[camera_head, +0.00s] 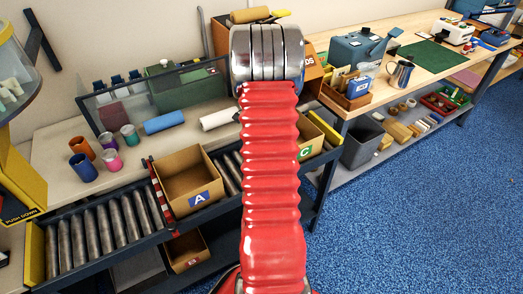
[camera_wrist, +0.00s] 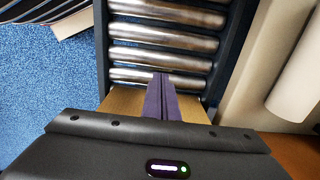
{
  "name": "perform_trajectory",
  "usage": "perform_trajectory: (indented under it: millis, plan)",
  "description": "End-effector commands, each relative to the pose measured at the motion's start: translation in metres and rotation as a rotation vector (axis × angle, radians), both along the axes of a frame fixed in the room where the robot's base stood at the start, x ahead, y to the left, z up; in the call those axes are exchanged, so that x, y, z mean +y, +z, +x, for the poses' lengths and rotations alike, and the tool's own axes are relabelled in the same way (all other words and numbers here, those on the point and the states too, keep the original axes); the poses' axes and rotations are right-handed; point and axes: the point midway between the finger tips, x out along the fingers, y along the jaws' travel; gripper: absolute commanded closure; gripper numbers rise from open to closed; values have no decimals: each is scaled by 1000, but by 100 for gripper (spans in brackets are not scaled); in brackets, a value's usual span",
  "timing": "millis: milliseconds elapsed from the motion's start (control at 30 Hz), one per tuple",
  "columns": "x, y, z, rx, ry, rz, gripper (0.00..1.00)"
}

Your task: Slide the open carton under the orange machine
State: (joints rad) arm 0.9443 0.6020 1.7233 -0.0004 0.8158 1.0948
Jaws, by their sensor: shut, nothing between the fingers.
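The open carton (camera_head: 188,188), brown with a blue A label, sits upright on the roller conveyor (camera_head: 85,238) in the head view. It is empty as far as I see. The machine (camera_head: 22,185), yellow-orange with a "PUSH DOWN" label, stands at the left edge, partly cut off, left of the carton. My gripper (camera_wrist: 163,98) shows in the wrist view with its purple fingers shut and empty, over the rollers (camera_wrist: 160,50). A tan cardboard surface (camera_wrist: 122,100) lies close by the fingers; I cannot tell which carton it is. My arm hides the gripper in the head view.
A red-and-white striped piece (camera_head: 160,188) stands at the carton's left side. A carton marked C (camera_head: 312,138) is right of my arm. Another carton (camera_head: 186,250) sits below the conveyor. Cups and rolls lie on the bench behind. Rollers left of the carton are bare.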

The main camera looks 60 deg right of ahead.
Motion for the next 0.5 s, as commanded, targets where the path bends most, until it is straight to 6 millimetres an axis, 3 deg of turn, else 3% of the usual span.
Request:
perform_trajectory:
  millis: [233,500]
  plan:
    - [0,43,1,-1,2,-2,100]
    - [1,63,1,0,2,0,100]
